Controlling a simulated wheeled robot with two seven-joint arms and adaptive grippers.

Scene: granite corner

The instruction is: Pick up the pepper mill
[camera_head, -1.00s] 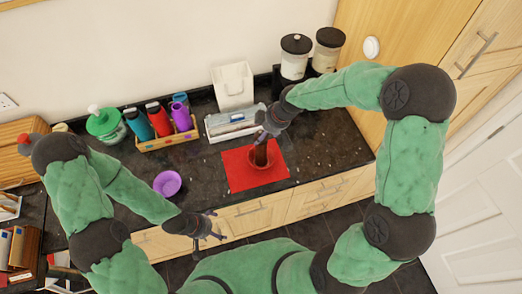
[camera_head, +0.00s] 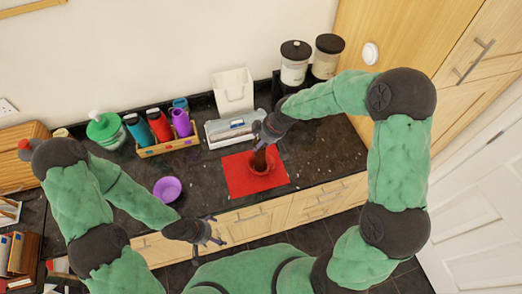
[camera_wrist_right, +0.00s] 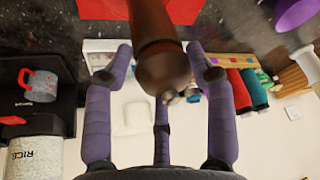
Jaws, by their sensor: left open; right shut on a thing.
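The brown pepper mill (camera_head: 260,160) stands roughly upright over the red mat (camera_head: 236,177) in the head view. In the right wrist view the mill (camera_wrist_right: 158,40) runs from the top edge down between my fingers. My right gripper (camera_head: 264,138) comes from above and is shut on the mill's upper part; its purple fingers also show in the wrist view (camera_wrist_right: 162,75). The mill's lower end sits at a round dark-red piece (camera_head: 258,184); I cannot tell whether it touches. My left gripper (camera_head: 217,230) is open and empty in front of the counter edge.
A purple bowl (camera_head: 167,189) is left of the mat. Dark counter (camera_head: 330,160) right of the mat is clear.

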